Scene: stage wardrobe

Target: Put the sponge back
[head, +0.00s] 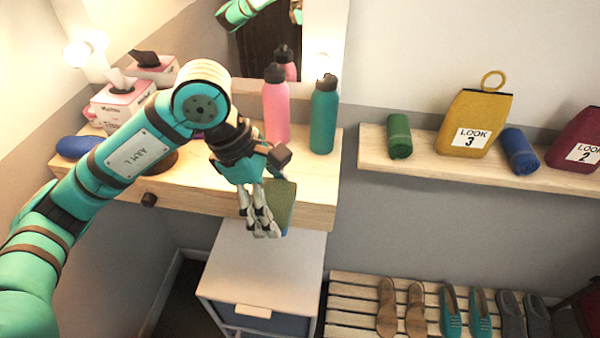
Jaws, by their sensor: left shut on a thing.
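The sponge (282,203) has a dull green face and a bit of blue at its lower edge. My left gripper (265,222) is shut on it, fingers pointing down. In the picture it hangs in front of the wooden dressing shelf's front edge (312,212) and above the white cabinet (240,262). The fingers hide part of the sponge. My right gripper is out of view.
A pink bottle (276,112) and a teal bottle (323,115) stand on the dressing shelf by the mirror. A tissue box (115,105) and a blue rounded object (78,147) are at its left. The wall shelf (435,168) holds bags and rolls; a slatted shoe rack (350,310) stands below.

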